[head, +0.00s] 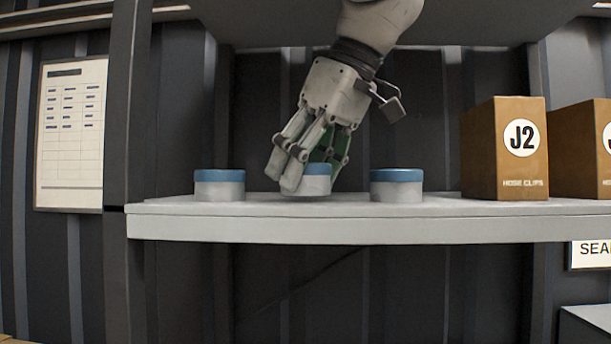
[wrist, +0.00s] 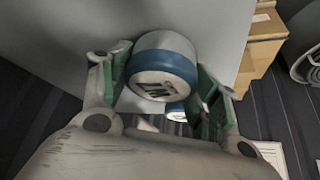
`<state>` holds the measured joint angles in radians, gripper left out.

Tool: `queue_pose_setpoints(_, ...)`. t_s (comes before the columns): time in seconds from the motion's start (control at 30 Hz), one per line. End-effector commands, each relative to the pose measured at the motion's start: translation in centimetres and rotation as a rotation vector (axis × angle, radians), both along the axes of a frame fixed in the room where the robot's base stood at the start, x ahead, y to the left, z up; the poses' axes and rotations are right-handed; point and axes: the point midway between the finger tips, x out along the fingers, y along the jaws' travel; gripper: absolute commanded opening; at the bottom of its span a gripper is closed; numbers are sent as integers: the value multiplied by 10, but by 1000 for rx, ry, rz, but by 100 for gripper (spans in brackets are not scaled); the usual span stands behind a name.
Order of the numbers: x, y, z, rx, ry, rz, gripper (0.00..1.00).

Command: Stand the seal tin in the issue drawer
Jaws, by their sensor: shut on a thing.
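My gripper (head: 310,170) reaches down at a tilt onto the shelf and is shut on the middle tin (head: 317,184), a short pale grey tin with a blue lid rim. One finger covers its left side. In the wrist view, the held tin (wrist: 163,64) sits between the green-padded fingers, its white lid top with dark lettering facing the camera; I cannot read it surely. In the head view the tin is at shelf level; I cannot tell whether it touches the shelf. I cannot make out the issue drawer in either view.
Similar tins stand to the left (head: 219,186) and right (head: 396,187) on the grey shelf (head: 330,230). Brown boxes, one marked J2 (head: 503,150), stand further right. An upper shelf (head: 450,30) hangs above. A partly cut-off "SEA" sign (head: 592,255) is below right.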

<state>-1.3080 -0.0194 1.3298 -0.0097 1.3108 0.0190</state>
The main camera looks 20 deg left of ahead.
Motion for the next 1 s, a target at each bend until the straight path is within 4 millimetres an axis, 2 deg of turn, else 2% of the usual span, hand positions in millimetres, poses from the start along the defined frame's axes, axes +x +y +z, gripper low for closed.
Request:
queue_pose_setpoints(0.2,0,1,29,4,-1,0,29)
queue_pose_setpoints(0.47,-56,-17,27,2,-1,8,29)
queue_pose_setpoints(0.73,-130,-41,27,1,-1,9,29)
queue_pose_setpoints(0.9,-157,-50,27,1,-1,4,29)
queue_pose_setpoints(1.0,-166,-52,27,1,0,3,29)
